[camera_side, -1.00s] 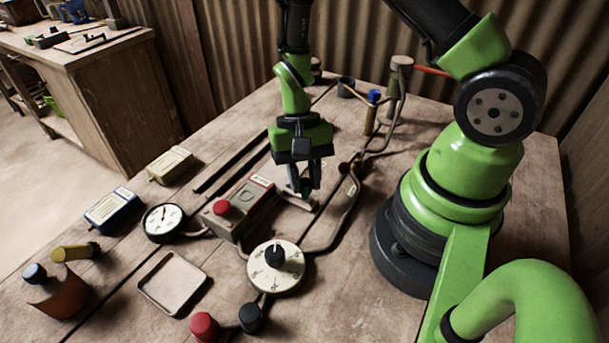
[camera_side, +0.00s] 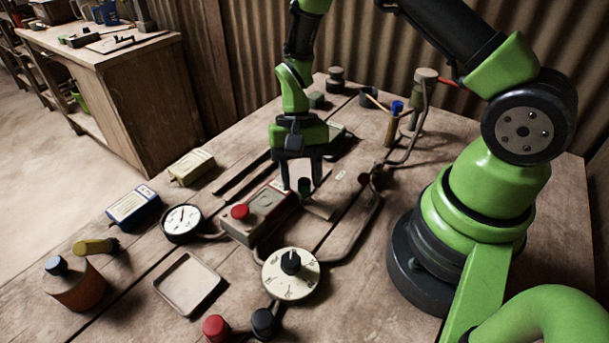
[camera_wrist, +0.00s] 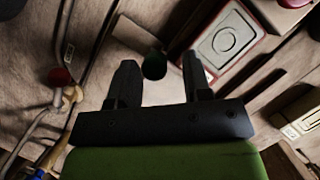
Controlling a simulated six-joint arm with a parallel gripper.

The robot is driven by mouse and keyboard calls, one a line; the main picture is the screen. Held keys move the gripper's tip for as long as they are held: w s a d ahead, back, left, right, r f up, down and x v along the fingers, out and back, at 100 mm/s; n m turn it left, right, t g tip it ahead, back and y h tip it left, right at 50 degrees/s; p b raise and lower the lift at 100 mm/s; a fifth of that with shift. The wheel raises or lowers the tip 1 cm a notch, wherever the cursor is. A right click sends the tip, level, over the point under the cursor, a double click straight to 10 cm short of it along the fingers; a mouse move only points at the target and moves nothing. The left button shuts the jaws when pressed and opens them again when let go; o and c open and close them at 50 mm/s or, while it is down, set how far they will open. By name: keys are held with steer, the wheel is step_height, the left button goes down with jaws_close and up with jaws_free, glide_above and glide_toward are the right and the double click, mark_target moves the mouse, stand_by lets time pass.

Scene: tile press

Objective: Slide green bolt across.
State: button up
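The green bolt shows as a small dark green upright knob (camera_side: 304,187) beside the red-button box, at a pale flat plate (camera_side: 320,208). My gripper (camera_side: 301,184) points down over it with its two fingers apart. In the wrist view the green knob (camera_wrist: 154,66) lies between the fingertips (camera_wrist: 160,62), nearer the left finger. A gap shows between the knob and the right finger. Whether the left finger touches it I cannot tell. The rest of the bolt is hard to make out.
The box with a red button (camera_side: 240,212) stands close left of my gripper. A white dial (camera_side: 290,272) is in front, and a gauge (camera_side: 183,223) and empty tray (camera_side: 188,284) are to the left. A pipe (camera_side: 365,222) curves along the right. A blue-topped post (camera_side: 394,122) stands behind.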

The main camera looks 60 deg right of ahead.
steer(key=shift+s, duration=0.1)
steer(key=v, duration=1)
steer(key=s+a+r+n+t+h, duration=0.15)
steer(key=s+r+t, duration=0.3)
steer(key=r, duration=0.85)
steer(key=s+a+r+n+t, duration=0.1)
steer(key=s+t, duration=0.1)
steer(key=s, duration=0.1)
steer(key=s+r+n+t, duration=0.1)
steer(key=s+r, duration=0.1)
steer(key=s, duration=0.1)
steer(key=s+a+r+n+t, duration=0.1)
steer(key=s+r+t, duration=0.1)
steer(key=s, duration=0.2)
steer(key=shift+a+n+t, duration=0.25)
steer(key=shift+a+t, duration=0.05)
steer(key=shift+t, duration=0.05)
stand_by(1.0)
